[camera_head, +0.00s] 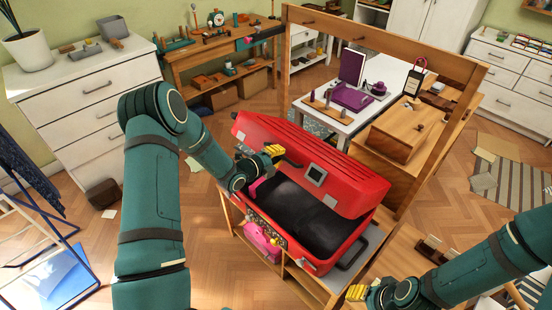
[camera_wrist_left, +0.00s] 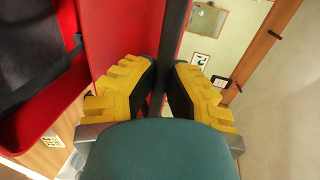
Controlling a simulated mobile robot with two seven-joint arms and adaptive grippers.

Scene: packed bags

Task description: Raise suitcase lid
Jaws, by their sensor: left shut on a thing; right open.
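The red suitcase stands on a wooden bench in the head view. Its ribbed lid (camera_head: 345,180) is partly raised and tilted above the base (camera_head: 318,262), with the dark interior (camera_head: 300,210) showing between them. In the left wrist view my left gripper (camera_wrist_left: 165,85) is shut on a dark bar (camera_wrist_left: 172,40) beside the red shell; this looks like the lid's handle or edge, but I cannot tell which. My right gripper (camera_head: 362,293) is open and empty, low and in front of the suitcase's right end.
A wooden frame (camera_head: 420,150) rises behind the suitcase. A white table (camera_head: 335,118) with purple items and a wooden box (camera_head: 400,130) stand beyond it. Pink items (camera_head: 262,240) sit at the bench's left. White drawers (camera_head: 90,100) stand at left. Floor is open between drawers and bench.

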